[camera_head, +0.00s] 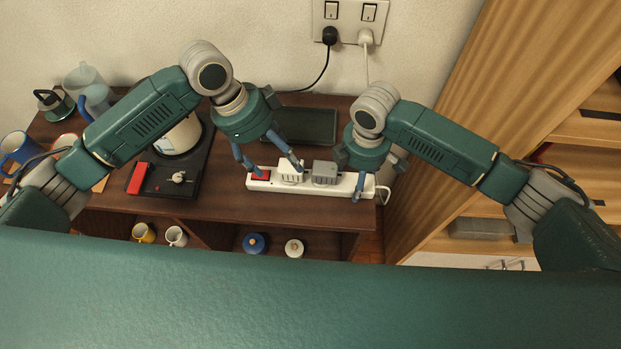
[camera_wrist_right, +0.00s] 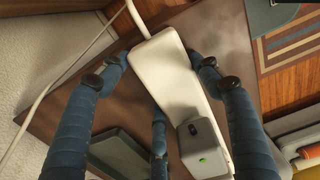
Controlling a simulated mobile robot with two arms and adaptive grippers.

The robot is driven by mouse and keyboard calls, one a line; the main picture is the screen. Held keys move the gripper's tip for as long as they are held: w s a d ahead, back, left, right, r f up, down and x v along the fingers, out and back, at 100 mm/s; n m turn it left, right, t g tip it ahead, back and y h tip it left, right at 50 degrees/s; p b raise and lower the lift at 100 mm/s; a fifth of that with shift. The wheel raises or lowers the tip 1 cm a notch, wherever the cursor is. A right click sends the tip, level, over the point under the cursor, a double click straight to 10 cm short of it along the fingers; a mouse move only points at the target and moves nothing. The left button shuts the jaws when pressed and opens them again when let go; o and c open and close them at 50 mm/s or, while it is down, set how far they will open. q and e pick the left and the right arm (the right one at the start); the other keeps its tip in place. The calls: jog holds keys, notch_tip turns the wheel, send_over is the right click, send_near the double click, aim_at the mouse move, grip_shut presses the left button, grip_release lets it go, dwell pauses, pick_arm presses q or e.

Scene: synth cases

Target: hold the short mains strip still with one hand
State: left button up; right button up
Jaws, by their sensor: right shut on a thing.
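The short white mains strip (camera_head: 309,186) lies along the front of the dark wooden top. It carries a red switch (camera_head: 260,174), a white plug (camera_head: 291,174) and a grey adapter (camera_head: 324,172). My right gripper (camera_head: 350,178) is shut across the strip's right end. In the right wrist view, the fingers of my right gripper (camera_wrist_right: 158,60) lie along both sides of the strip (camera_wrist_right: 162,68), and the grey adapter (camera_wrist_right: 200,148) shows a green mark. My left gripper (camera_head: 279,171) has its fingers apart over the strip's left part, near the switch and white plug; contact is unclear.
A wall socket (camera_head: 348,15) holds a black plug (camera_head: 329,36) and a white plug (camera_head: 366,37) with hanging cords. A dark tray (camera_head: 305,125) lies behind the strip. A black appliance base (camera_head: 180,178) stands left, with mugs beyond. A wooden shelf unit (camera_head: 440,130) bounds the right.

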pick_arm(q)
jog(key=v, duration=0.7)
jog(key=shift+r, duration=0.3)
jog(key=shift+a, duration=0.1)
